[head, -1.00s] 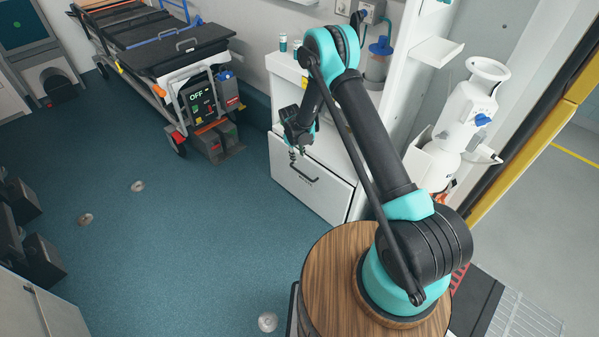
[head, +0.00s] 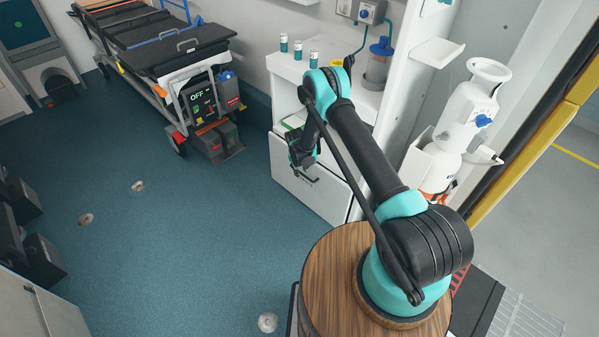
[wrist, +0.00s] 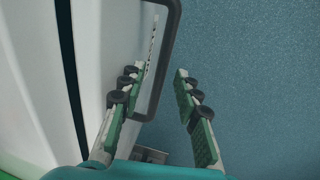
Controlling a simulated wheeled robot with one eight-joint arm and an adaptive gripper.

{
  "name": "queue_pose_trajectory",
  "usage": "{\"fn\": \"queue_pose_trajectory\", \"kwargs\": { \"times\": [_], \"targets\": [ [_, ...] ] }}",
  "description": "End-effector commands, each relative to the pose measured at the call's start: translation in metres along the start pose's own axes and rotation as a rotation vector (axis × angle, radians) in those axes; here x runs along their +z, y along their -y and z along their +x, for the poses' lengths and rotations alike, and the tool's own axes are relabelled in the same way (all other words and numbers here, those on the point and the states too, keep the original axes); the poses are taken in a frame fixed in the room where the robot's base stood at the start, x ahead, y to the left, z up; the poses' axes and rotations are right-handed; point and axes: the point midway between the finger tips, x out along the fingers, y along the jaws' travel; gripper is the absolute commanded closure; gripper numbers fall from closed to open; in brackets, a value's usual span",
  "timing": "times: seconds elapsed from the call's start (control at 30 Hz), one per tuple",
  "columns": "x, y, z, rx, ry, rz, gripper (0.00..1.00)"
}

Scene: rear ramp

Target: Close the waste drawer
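The waste drawer (head: 335,200) is the white front low in the white cabinet, with a dark loop handle (head: 312,178). In the wrist view the drawer's white face (wrist: 105,40) fills the left, with a dark gap (wrist: 70,60) beside it. The handle (wrist: 153,104) reaches out from the face. My gripper (wrist: 162,75) is open, its green-padded fingers on either side of the handle's outer bar; contact cannot be told. In the head view my gripper (head: 303,155) is at the drawer front, partly hiding it and the handle.
Several small vials (head: 298,50) stand on the cabinet top. A stretcher (head: 165,45) with a monitor stands at the back left. A white cylinder (head: 465,120) is mounted at the right. The blue floor (head: 190,240) left of the drawer is mostly clear.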

Motion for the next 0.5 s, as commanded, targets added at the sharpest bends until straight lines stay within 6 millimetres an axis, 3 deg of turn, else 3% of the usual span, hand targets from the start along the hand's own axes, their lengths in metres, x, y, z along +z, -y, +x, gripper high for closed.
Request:
{"fn": "queue_pose_trajectory", "kwargs": {
  "times": [0.17,0.43,0.5],
  "targets": [
    [0.0000,0.0000,-0.0001,0.000,0.000,0.000,0.68],
    [0.0000,0.0000,-0.0004,0.000,0.000,0.000,1.00],
    [0.0000,-0.0001,-0.0004,0.000,0.000,0.000,1.00]
  ]
}}
